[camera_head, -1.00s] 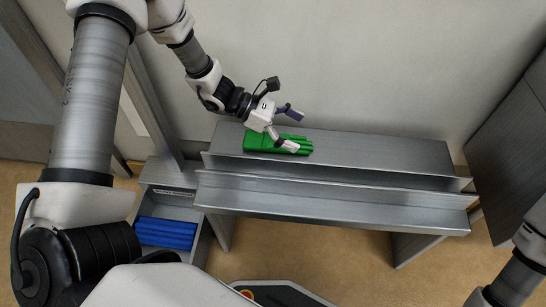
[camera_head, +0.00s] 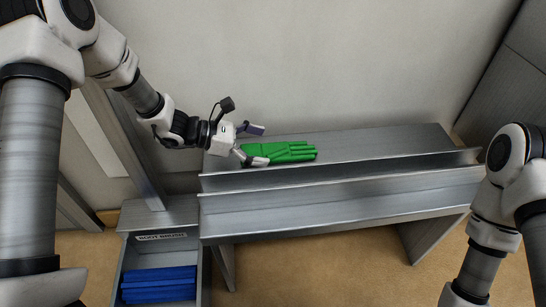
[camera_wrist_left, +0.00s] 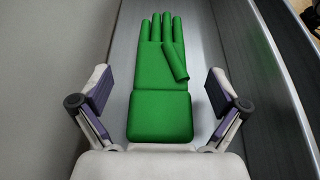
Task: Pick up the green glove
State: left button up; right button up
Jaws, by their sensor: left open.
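The green glove (camera_head: 282,152) lies flat on the upper grey shelf (camera_head: 360,146), its fingers pointing right in the head view. My left gripper (camera_head: 258,145) is open at the cuff end of the glove. In the left wrist view the glove (camera_wrist_left: 160,75) lies between the two spread fingers of my left gripper (camera_wrist_left: 160,95), cuff nearest me and fingers pointing away. There is a gap on each side of the cuff. I cannot tell how high the fingertips are above the shelf. My right gripper is not in view; only part of my right arm shows.
A raised metal lip (camera_head: 400,163) runs along the shelf's front, with a lower ledge (camera_head: 350,207) before it. The wall (camera_head: 330,70) rises close behind. An open drawer (camera_head: 160,257) at lower left holds blue items (camera_head: 158,285). The shelf right of the glove is clear.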

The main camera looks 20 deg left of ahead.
aim_at(277, 149)
pick_arm(q)
jog(key=b+x, duration=0.1)
jog(key=x, duration=0.2)
jog(key=shift+s+f, duration=0.15)
jog(key=shift+f, duration=0.05)
jog(key=shift+d, duration=0.1)
jog(key=shift+r, duration=0.15)
jog(key=shift+c, duration=0.7)
jog(key=c, duration=1.1)
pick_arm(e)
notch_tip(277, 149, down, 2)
pick_arm(q)
jog(key=shift+r, duration=0.1)
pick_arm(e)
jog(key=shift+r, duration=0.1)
